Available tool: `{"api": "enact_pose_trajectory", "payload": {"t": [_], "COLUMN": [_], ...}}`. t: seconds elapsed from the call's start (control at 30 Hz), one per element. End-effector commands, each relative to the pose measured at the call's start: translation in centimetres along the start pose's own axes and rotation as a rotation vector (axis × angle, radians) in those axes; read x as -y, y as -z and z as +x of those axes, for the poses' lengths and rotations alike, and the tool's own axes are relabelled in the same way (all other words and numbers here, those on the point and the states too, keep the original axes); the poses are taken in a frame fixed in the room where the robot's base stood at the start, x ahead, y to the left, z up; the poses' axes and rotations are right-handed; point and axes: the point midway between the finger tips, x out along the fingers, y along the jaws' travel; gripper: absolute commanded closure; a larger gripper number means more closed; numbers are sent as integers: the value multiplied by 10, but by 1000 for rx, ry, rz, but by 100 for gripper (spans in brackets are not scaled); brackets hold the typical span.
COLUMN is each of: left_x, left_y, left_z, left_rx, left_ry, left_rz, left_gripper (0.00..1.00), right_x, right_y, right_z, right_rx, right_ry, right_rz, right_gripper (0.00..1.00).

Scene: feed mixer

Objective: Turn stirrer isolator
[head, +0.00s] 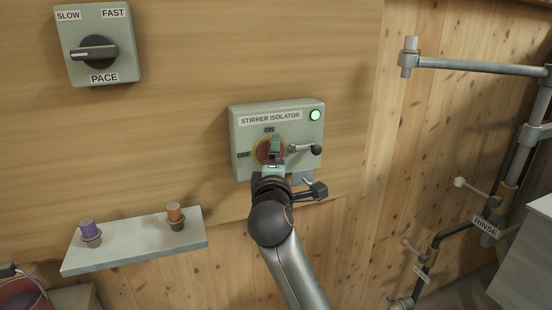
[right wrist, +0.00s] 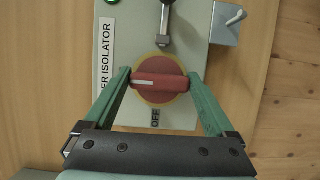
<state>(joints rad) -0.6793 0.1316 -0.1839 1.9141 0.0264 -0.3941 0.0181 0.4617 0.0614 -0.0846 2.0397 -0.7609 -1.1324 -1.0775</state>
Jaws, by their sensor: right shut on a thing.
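The stirrer isolator box (head: 235,130) is a grey-green box on the wooden wall in the head view. Its red rotary knob (right wrist: 160,81) sits on a yellow disc (right wrist: 158,99). The knob's white mark lies toward the ON side in the right wrist view; the OFF label (right wrist: 155,118) is clear of it. A green lamp (head: 315,115) is lit. My right gripper (right wrist: 158,78) is shut on the knob, one finger at each end of its bar. The gripper (head: 274,150) partly covers the knob in the head view. My left gripper is not in view.
A black-balled lever (head: 316,150) sticks out close right of the knob. A grey bracket (right wrist: 212,25) is beside the box. A shelf (head: 135,244) with two capsules is lower left, a pace dial (head: 98,53) upper left. Pipes (head: 480,66) run at right.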

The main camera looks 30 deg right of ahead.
Motion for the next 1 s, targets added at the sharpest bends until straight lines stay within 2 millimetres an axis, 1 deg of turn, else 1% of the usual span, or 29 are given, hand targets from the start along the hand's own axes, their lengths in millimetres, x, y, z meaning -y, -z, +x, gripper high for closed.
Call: {"api": "enact_pose_trajectory", "payload": {"t": [0.53, 0.57, 0.6, 0.63, 1.0], "left_x": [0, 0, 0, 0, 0], "left_y": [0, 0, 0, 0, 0], "left_z": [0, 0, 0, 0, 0], "left_rx": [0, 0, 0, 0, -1], "left_ry": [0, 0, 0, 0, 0], "left_rz": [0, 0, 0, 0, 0], "left_gripper": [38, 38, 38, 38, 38], "right_x": [1, 1, 1, 1, 0], "right_y": [0, 0, 0, 0, 0], "right_z": [0, 0, 0, 0, 1], "right_rx": [0, -1, -1, 0, 0], "right_ry": [13, 13, 12, 12, 9], "right_rz": [26, 26, 25, 25, 22], "right_gripper": [66, 7, 2, 0, 0]}}
